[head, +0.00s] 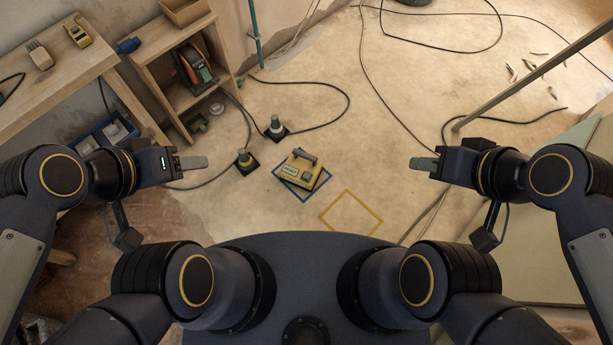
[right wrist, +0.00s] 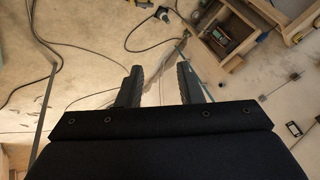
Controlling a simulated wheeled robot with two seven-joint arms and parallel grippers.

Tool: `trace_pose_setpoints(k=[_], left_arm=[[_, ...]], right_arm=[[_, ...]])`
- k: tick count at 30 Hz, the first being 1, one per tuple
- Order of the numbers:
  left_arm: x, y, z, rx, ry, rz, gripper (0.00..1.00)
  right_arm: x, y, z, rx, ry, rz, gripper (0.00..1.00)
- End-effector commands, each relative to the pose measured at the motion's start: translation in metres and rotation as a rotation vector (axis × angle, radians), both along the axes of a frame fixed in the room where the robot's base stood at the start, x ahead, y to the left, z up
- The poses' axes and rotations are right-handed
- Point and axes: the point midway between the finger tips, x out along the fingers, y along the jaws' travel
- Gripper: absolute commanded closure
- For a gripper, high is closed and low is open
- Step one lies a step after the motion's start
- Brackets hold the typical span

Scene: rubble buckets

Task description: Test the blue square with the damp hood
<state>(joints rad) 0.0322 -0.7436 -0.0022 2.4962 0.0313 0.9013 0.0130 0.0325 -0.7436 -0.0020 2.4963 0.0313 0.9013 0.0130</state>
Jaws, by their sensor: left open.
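The damp hood, a yellow box (head: 301,169) with a dark handle on top and a small display, sits on the floor inside the blue square outline (head: 287,187), turned slightly and covering part of it. My left gripper (head: 194,163) is open and empty, to the left of the hood and apart from it. My right gripper (head: 424,164) is to the right of the hood, also apart from it. In the right wrist view my right gripper's fingers (right wrist: 159,84) stand apart with only floor between them.
A yellow square outline (head: 366,206) lies right of the blue one, empty. A wooden shelf (head: 212,32) and bench (head: 87,60) are at left. Cables cross the floor; a pole (head: 535,76) leans at right.

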Motion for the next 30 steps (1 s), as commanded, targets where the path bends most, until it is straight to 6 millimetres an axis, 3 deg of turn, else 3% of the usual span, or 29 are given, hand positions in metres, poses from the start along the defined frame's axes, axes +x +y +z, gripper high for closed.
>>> trace_pose_setpoints(k=[1, 7, 30], left_arm=[[0.0000, -0.0001, -0.0001, 0.000, 0.001, 0.000, 0.48], [0.0000, -0.0001, -0.0002, 0.000, 0.001, 0.000, 0.48], [0.0000, -0.0001, -0.0002, 0.000, 0.001, 0.000, 0.48]], right_arm=[[0.0000, 0.0001, -0.0001, 0.000, 0.001, 0.000, 0.74], [0.0000, 0.0001, -0.0002, 0.000, 0.001, 0.000, 1.00], [0.0000, 0.0001, -0.0002, 0.000, 0.001, 0.000, 1.00]])
